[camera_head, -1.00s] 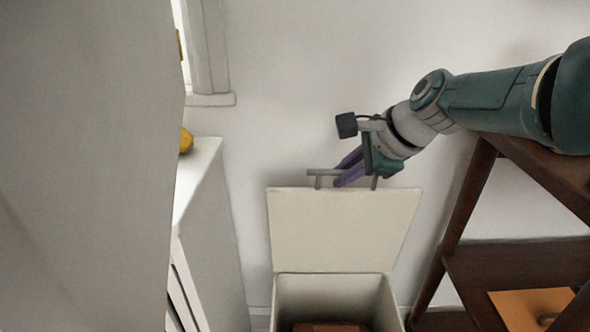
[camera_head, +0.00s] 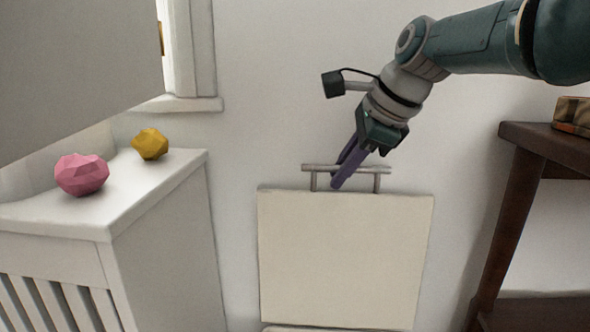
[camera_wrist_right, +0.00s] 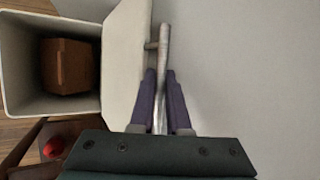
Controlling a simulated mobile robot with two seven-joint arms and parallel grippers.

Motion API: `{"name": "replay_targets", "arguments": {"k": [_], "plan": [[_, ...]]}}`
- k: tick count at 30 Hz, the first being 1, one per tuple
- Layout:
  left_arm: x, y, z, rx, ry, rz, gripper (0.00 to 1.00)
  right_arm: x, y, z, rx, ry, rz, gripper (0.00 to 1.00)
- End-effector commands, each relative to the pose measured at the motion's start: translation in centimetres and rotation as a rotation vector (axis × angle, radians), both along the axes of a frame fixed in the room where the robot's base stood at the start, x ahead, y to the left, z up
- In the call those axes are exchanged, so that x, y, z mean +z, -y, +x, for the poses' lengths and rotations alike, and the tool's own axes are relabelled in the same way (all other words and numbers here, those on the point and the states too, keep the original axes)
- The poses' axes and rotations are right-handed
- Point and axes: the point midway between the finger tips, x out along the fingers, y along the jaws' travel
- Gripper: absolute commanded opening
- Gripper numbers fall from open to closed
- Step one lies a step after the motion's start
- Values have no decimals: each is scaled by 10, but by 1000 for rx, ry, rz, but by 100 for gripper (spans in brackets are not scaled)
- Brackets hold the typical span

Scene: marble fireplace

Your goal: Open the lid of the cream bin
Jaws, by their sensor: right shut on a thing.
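The cream bin's lid (camera_head: 345,258) stands raised, close to upright, against the pale wall in the head view. Its grey bar handle (camera_head: 372,169) is on the lid's upper edge. My right gripper (camera_head: 343,178) is at the handle, and its purple fingers are shut on the bar. In the right wrist view the fingers (camera_wrist_right: 160,100) lie on both sides of the handle (camera_wrist_right: 164,48). The lid (camera_wrist_right: 122,65) is beside it, and the open bin (camera_wrist_right: 20,75) holds a brown box (camera_wrist_right: 67,66). My left gripper is not in view.
A white cabinet (camera_head: 165,235) stands on the left with a pink faceted object (camera_head: 82,174) and a yellow one (camera_head: 150,144) on top. A dark wooden shelf unit (camera_head: 513,215) stands on the right. The wall lies close behind the lid.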

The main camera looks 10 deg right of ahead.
Motion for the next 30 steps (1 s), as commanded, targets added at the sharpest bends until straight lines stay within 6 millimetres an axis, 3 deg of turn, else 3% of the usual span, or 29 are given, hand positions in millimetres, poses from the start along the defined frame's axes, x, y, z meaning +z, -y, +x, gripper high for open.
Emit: {"name": "replay_targets", "arguments": {"k": [15,16,23,30], "plan": [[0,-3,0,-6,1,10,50,1,1,1,-1,5,0,0],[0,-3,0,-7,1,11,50,1,1,1,-1,5,0,17],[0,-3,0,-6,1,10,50,1,1,1,-1,5,0,43],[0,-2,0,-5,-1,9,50,0,1,0,0,1,0,45]]}}
